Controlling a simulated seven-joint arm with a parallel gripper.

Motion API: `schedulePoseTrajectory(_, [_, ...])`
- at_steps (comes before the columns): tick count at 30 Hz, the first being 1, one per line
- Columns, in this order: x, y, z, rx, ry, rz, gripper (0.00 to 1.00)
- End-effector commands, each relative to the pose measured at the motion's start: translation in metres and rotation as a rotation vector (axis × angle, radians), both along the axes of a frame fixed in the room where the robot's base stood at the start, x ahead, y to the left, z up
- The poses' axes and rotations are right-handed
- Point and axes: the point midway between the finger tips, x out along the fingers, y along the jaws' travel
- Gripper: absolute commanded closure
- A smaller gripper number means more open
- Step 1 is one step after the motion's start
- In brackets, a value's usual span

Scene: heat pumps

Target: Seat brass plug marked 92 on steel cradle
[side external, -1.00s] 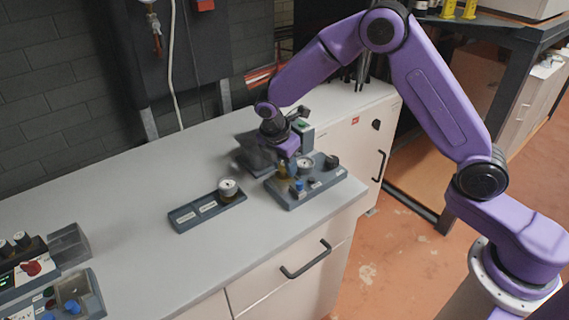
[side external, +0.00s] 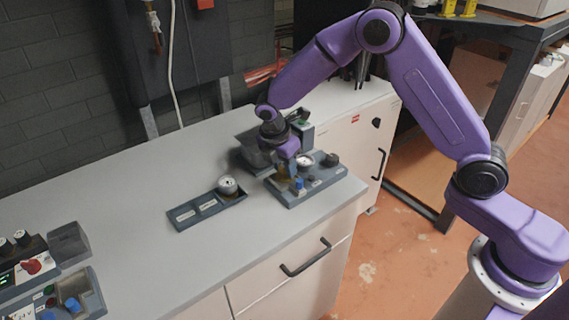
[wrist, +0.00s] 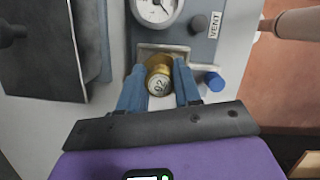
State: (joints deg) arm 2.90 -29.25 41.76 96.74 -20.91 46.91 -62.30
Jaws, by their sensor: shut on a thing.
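The brass plug (wrist: 158,82), marked 92 on its pale end face, sits between the two blue fingers of my gripper (wrist: 159,68) in the wrist view. The fingers are shut on it. The steel cradle (wrist: 150,48) is a pale metal bracket on the blue-grey panel, just beyond the plug in that picture. Whether the plug touches the cradle cannot be told. In the side view my gripper (side external: 287,168) points down over the left part of the panel (side external: 310,190), where the plug and cradle are hard to make out.
A round gauge (wrist: 157,8), a black knob (wrist: 198,23) and a blue knob (wrist: 214,82) sit close by on the panel. A dark box (side external: 250,150) stands behind my gripper. The worktop's middle is clear.

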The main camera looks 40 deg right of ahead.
Motion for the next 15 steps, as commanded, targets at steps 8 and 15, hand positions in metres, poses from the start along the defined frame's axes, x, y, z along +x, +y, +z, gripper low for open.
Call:
schedulePoseTrajectory(8, [0.0001, 0.0, -0.0036, 0.0, 0.0, 0.0, 1.0])
schedulePoseTrajectory(15, [-0.0001, -0.0001, -0.0056, -0.001, 0.0, 0.0, 0.44])
